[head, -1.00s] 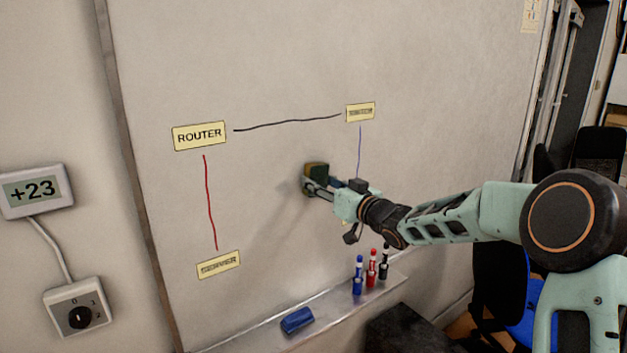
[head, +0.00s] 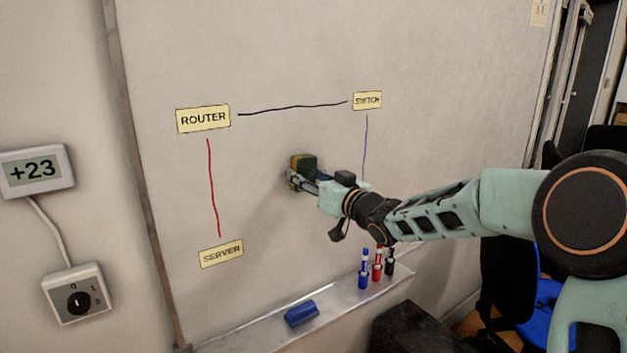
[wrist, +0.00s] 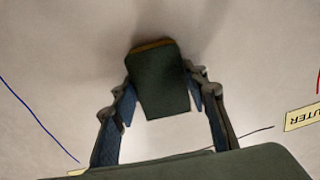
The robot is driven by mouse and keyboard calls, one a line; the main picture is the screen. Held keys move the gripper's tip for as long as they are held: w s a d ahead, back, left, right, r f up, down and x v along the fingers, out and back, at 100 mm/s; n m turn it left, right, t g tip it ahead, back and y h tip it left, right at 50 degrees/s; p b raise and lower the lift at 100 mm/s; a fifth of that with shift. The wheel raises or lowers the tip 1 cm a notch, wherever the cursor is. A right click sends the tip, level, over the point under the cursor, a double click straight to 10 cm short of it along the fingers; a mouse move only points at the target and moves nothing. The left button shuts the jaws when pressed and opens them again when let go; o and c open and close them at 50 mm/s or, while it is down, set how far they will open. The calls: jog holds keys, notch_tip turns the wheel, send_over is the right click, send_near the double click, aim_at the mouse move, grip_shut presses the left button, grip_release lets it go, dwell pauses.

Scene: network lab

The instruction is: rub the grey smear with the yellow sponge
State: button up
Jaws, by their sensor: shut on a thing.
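The yellow sponge (head: 308,164) has a dark green side and a thin yellow part. My gripper (head: 298,180) is shut on it, at the whiteboard (head: 270,60) between the drawn lines. In the wrist view the sponge (wrist: 158,85) sits between my two fingers, its dark green side facing the camera, with the board behind it. I cannot tell whether it touches the board. I cannot make out the grey smear for certain; dark shading around the sponge may be shadow, and the sponge and gripper hide part of the board.
ROUTER (head: 203,118), SWITCH (head: 367,100) and SERVER (head: 221,253) labels are joined by black, red and blue lines around my gripper. The tray (head: 250,331) below holds a blue eraser (head: 301,314) and several markers (head: 364,268). A chair (head: 535,320) stands at right.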

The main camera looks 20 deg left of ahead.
aim_at(279, 176)
jog(key=shift+s+a+f+b, duration=0.1)
jog(key=shift+s+a+b, duration=1.65)
jog(key=shift+s, duration=0.3)
jog(key=shift+s+a, duration=0.15)
jog(key=shift+a, duration=0.05)
jog(key=shift+d, duration=0.15)
jog(key=shift+p+v, duration=0.55)
jog(key=shift+v, duration=2.3)
jog(key=shift+d, duration=0.1)
jog(key=v, duration=0.3)
jog(key=shift+p, duration=0.4)
